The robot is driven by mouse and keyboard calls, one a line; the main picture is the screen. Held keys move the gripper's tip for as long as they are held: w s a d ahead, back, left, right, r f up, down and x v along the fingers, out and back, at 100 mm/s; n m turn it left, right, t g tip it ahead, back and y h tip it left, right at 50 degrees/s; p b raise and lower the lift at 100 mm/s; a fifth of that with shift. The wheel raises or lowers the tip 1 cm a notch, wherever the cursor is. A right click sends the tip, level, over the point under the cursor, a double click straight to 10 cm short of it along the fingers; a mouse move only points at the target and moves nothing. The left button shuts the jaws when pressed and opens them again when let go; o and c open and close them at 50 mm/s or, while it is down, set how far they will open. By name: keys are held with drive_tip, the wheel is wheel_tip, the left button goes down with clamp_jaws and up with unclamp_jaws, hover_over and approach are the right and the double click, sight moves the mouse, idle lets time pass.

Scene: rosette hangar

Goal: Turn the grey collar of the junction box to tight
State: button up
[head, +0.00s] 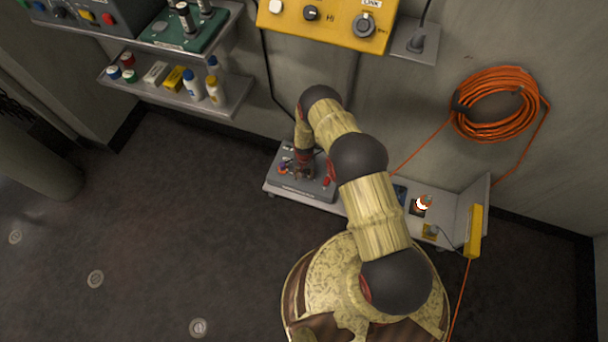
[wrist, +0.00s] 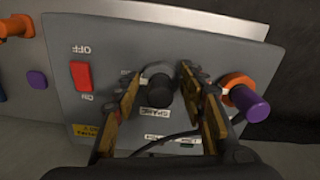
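The junction box (head: 291,187) is a grey box at the left end of a low bench in the head view. In the wrist view its sloping grey face (wrist: 120,50) fills the middle. A dark round collar or knob (wrist: 158,82) stands above a label that seems to read SPARE, upside down. My gripper (wrist: 160,78) is open, with one finger on each side of this dark part. A small gap seems to show at the left finger; contact at the right cannot be told. In the head view my gripper (head: 304,170) is over the box, its fingers too small to judge.
A red OFF/ON switch (wrist: 81,75) is left of my fingers. A purple-and-orange plug (wrist: 246,97) is close to my right finger. A dark cable (wrist: 165,140) runs below. In the head view an orange cable coil (head: 492,104) hangs on the wall; floor at left is clear.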

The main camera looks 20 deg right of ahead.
drive_tip(key=shift+o, duration=1.4)
wheel_tip(320, 180, up, 12)
